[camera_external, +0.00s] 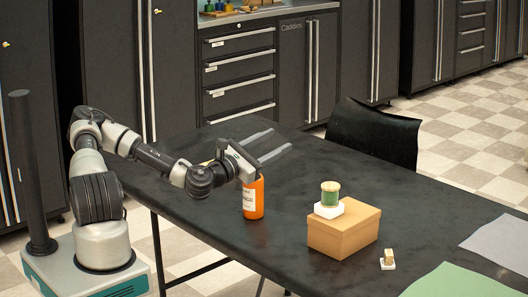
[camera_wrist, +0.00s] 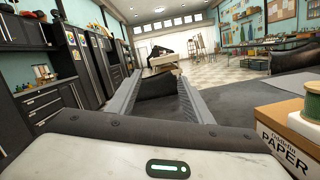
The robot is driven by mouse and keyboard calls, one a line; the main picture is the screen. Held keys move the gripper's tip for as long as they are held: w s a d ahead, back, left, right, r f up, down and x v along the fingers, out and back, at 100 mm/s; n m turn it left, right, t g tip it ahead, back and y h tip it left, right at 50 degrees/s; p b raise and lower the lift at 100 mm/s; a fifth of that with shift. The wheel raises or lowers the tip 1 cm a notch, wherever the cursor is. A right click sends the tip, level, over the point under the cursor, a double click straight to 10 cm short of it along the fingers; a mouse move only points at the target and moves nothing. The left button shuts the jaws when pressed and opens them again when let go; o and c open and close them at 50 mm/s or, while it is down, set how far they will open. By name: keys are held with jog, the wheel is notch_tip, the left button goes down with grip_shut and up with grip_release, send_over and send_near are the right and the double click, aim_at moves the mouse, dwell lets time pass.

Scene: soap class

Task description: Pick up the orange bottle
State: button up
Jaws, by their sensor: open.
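The orange bottle (camera_external: 253,203) stands upright on the dark table, with a white label. Its top is hidden behind my gripper in the external view, and I cannot make the bottle out in the wrist view. My gripper (camera_external: 281,139) is open and empty. Its two long fingers point level, away toward the back right, above the height of the bottle's body. In the wrist view the gripper (camera_wrist: 158,74) shows its fingers spread apart with no bottle between them.
A cardboard box (camera_external: 343,232) stands right of the bottle, bearing a white block (camera_external: 329,209) and a green spool (camera_external: 330,190). A small block (camera_external: 389,257) on a white base, a green sheet (camera_external: 462,282) and a grey sheet (camera_external: 503,243) lie farther right. A black chair (camera_external: 375,133) stands behind.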

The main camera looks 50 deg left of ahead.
aim_at(253, 190)
jog(key=s+f+n, duration=0.1)
jog(key=s+f, duration=0.1)
jog(key=s+a+f+n+g, duration=0.1)
jog(key=s+f+n, duration=0.1)
jog(key=s+f+n+g+y, duration=0.1)
jog(key=s+f, duration=0.1)
jog(key=shift+s+a+f+n, duration=0.3)
jog(key=shift+a, duration=0.1)
jog(key=shift+w+b, duration=0.4)
jog(key=shift+w, duration=2)
grip_shut()
